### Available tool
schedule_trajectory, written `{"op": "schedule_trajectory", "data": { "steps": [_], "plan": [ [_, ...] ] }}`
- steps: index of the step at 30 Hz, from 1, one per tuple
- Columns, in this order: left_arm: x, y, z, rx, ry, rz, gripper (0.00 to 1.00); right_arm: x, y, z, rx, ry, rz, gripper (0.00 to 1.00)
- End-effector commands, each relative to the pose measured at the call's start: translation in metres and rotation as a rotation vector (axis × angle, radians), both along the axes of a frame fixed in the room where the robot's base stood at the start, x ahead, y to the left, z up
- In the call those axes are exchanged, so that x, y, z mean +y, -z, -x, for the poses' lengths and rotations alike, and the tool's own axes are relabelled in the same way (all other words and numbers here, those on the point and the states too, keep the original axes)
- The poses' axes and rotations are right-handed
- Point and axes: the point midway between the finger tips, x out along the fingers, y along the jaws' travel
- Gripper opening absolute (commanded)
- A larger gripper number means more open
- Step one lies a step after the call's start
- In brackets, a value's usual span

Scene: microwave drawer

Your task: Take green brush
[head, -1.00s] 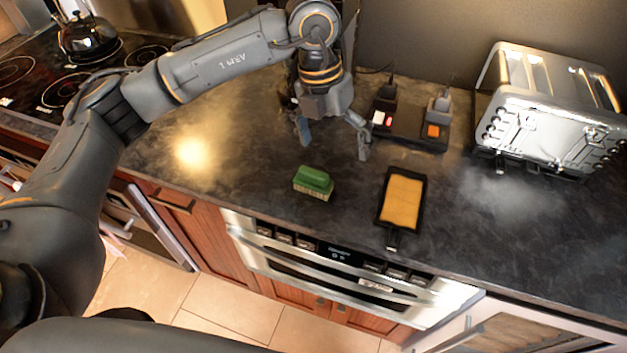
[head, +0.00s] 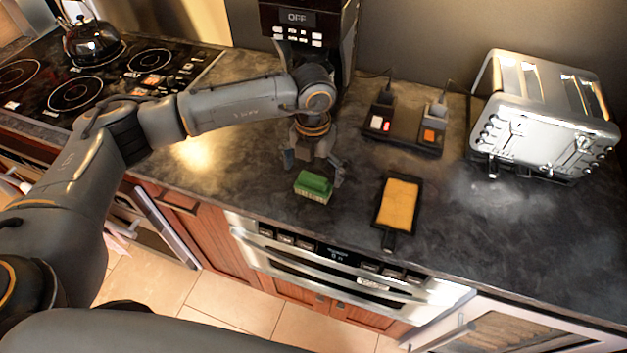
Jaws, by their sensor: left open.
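The green brush (head: 313,186) lies on the dark countertop near its front edge, with its green back up and pale bristles below. My left gripper (head: 313,172) is open and points down just behind the brush. Its fingers are spread to the left and right of the brush's far side. I cannot tell whether they touch it. My right gripper is not in view.
A black-framed orange pad with a handle (head: 398,204) lies to the right of the brush. Behind are a dark charger tray (head: 405,136), a silver toaster (head: 545,115) and a coffee machine (head: 297,22). A stovetop (head: 110,80) with a kettle (head: 90,42) is at left.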

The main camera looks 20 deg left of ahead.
Motion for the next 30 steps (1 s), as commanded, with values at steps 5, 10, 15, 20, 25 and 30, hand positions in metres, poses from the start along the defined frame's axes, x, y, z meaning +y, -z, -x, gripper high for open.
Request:
{"op": "schedule_trajectory", "data": {
  "steps": [5, 10, 15, 20, 25, 30],
  "plan": [
    [-0.001, 0.02, 0.0, 0.001, -0.002, 0.0, 1.0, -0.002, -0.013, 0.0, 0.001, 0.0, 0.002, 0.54],
    [-0.001, 0.027, -0.001, -0.001, 0.0, 0.0, 1.0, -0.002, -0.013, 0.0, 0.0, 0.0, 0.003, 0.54],
    [-0.001, 0.026, -0.001, -0.001, 0.0, 0.0, 0.9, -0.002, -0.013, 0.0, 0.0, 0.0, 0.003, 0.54],
    [-0.001, 0.026, -0.001, -0.001, 0.0, 0.0, 0.57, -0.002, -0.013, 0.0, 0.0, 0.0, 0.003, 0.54],
    [-0.001, 0.028, 0.0, 0.002, 0.0, 0.0, 0.32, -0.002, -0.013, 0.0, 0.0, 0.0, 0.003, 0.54],
    [-0.001, 0.029, 0.001, 0.006, 0.0, -0.002, 0.32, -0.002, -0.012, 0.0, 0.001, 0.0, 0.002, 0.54]
  ]
}}
